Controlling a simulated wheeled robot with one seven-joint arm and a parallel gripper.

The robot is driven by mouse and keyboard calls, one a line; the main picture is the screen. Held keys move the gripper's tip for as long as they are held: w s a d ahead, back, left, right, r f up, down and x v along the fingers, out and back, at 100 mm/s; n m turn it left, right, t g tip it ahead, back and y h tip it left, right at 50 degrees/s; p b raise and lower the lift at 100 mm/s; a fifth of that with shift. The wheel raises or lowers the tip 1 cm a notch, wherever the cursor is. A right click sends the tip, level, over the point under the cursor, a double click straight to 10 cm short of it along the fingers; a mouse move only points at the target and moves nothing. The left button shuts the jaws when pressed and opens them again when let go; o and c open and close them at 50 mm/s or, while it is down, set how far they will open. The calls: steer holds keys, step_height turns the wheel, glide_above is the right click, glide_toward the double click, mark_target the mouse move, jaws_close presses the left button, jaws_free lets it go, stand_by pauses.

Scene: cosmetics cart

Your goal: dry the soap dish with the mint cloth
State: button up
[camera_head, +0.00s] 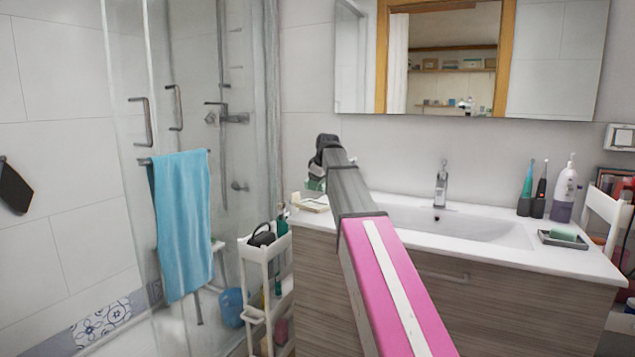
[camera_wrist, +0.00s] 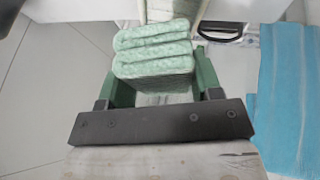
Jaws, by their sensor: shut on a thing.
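The mint cloth (camera_wrist: 153,52) is folded in layers and sits between the green fingers of my gripper (camera_wrist: 166,78) in the wrist view. My gripper is shut on it. In the head view my gripper (camera_head: 316,182) is past the left end of the sink counter, mostly hidden behind my arm, with only a bit of green showing. A dark, shallow soap dish (camera_head: 546,240) lies on the right end of the counter with a green block (camera_head: 563,233) on it. The cloth is well apart from this dish.
A white cart (camera_head: 252,252) with bottles stands left of the vanity. A blue towel (camera_head: 182,225) hangs on the shower door. Toothbrushes (camera_head: 532,190), a pump bottle (camera_head: 565,195) and the faucet (camera_head: 441,185) stand along the counter's back. A small pale item (camera_head: 312,204) lies at its left end.

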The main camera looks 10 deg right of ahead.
steer(key=shift+w+n, duration=0.4)
steer(key=shift+w, duration=0.1)
steer(key=shift+a+f, duration=0.15)
steer(key=shift+f, duration=2.7)
steer(key=shift+f, duration=0.25)
